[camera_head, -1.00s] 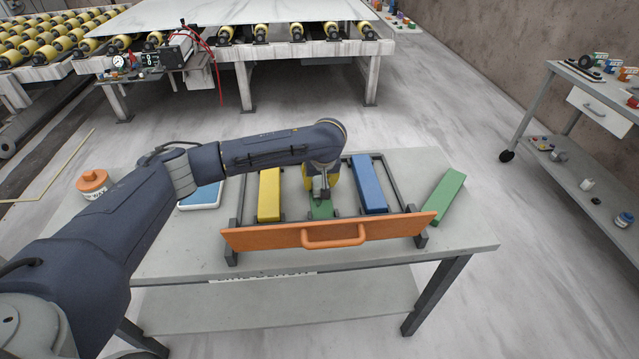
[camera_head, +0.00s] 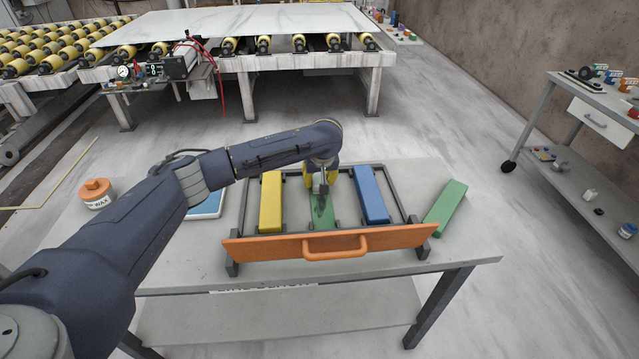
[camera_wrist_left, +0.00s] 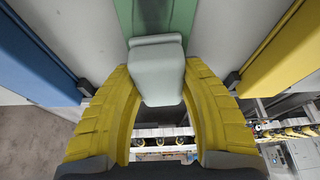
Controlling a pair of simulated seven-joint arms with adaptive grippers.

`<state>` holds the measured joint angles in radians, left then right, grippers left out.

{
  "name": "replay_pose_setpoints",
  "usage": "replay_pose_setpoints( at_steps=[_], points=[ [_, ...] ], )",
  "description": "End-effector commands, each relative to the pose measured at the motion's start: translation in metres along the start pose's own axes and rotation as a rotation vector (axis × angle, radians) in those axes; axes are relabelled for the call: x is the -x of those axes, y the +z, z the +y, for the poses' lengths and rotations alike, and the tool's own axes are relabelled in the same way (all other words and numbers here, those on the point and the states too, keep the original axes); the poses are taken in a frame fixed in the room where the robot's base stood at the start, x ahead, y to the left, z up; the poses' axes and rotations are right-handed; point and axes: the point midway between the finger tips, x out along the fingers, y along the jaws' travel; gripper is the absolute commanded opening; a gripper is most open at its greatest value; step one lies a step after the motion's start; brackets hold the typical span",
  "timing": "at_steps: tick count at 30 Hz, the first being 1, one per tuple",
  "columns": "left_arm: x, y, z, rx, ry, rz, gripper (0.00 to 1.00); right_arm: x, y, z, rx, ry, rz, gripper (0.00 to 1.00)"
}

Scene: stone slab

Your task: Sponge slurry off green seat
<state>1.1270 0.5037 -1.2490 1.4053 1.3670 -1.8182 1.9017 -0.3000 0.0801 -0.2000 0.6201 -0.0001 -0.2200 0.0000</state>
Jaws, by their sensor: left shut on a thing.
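My left gripper (camera_head: 322,183) is shut on a pale grey-green sponge block (camera_wrist_left: 157,70), with a yellow finger on each side of it. The green seat (camera_head: 322,225) is the middle bar of the rack, between a yellow bar (camera_head: 271,203) and a blue bar (camera_head: 370,195). A dark smear of slurry (camera_head: 321,204) shows on the seat near the gripper. The seat also shows in the left wrist view (camera_wrist_left: 165,15), just beyond the sponge. The gripper hides the seat's far end. I cannot tell whether the sponge touches the seat. My right gripper is out of view.
An orange front board with a handle (camera_head: 334,241) runs along the rack's near side. A loose green bar (camera_head: 446,206) lies right of the rack. A blue-and-white tray (camera_head: 207,204) and an orange-lidded wax tub (camera_head: 96,194) stand left. The table (camera_head: 190,260) is clear in front.

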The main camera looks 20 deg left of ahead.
Motion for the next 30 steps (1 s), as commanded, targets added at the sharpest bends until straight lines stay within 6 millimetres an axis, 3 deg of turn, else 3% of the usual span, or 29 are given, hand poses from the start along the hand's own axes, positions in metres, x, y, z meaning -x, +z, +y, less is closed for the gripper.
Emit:
replay_pose_setpoints(
  at_steps=[14,30],
  points=[
    [-0.006,-0.007,0.002,0.000,0.002,-0.001,0.19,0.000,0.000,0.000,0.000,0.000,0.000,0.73],
    [0.006,0.026,-0.002,-0.003,0.000,-0.005,0.19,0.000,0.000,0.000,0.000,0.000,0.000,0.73]
  ],
)
